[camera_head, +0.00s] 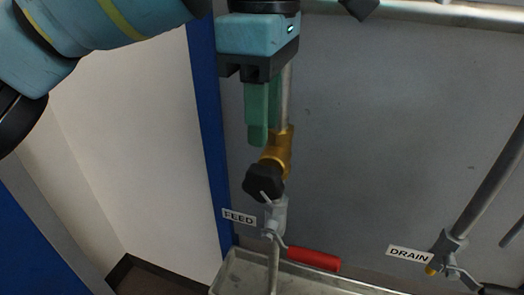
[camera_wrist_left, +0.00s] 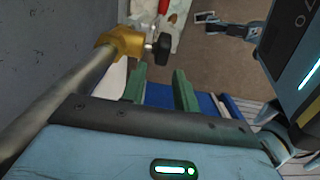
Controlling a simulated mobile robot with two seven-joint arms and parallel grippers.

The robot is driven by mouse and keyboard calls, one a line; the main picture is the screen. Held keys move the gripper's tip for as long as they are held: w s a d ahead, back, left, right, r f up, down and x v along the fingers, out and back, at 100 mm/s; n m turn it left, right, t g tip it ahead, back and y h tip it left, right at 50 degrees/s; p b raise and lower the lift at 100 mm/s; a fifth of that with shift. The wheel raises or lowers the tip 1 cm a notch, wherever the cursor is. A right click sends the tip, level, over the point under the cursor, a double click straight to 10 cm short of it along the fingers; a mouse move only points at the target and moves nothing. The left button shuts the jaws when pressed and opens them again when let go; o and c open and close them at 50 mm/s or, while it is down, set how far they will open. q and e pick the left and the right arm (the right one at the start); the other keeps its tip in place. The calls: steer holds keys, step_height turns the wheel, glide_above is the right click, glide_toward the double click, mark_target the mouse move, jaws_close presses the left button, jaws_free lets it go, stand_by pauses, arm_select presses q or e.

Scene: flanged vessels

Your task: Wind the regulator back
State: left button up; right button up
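The regulator is a brass body (camera_head: 279,150) on a vertical grey pipe, with a black knob (camera_head: 263,182) facing out and down to the left. In the left wrist view the brass body (camera_wrist_left: 122,42) and the black knob (camera_wrist_left: 161,47) show beyond the fingers. My left gripper (camera_head: 264,112) points down just above the knob, in front of the pipe. In the left wrist view its two green fingers (camera_wrist_left: 160,90) stand apart with nothing between them. It looks clear of the knob. I cannot make out my right gripper's fingers in either view.
Below the regulator is a valve with a red lever (camera_head: 313,259) beside the FEED label (camera_head: 239,217). A metal tray (camera_head: 228,272) lies below. A DRAIN label (camera_head: 409,254) and pipe (camera_head: 492,185) are at the right. A blue post (camera_head: 207,110) stands left of the grey wall.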

mark_target(262, 167)
arm_select(q)
steer(key=shift+s, duration=0.25)
steer(key=shift+f, duration=3.9)
steer(key=shift+c, duration=0.3)
jaws_close()
steer(key=shift+b, duration=0.3)
steer(key=shift+a, duration=0.1)
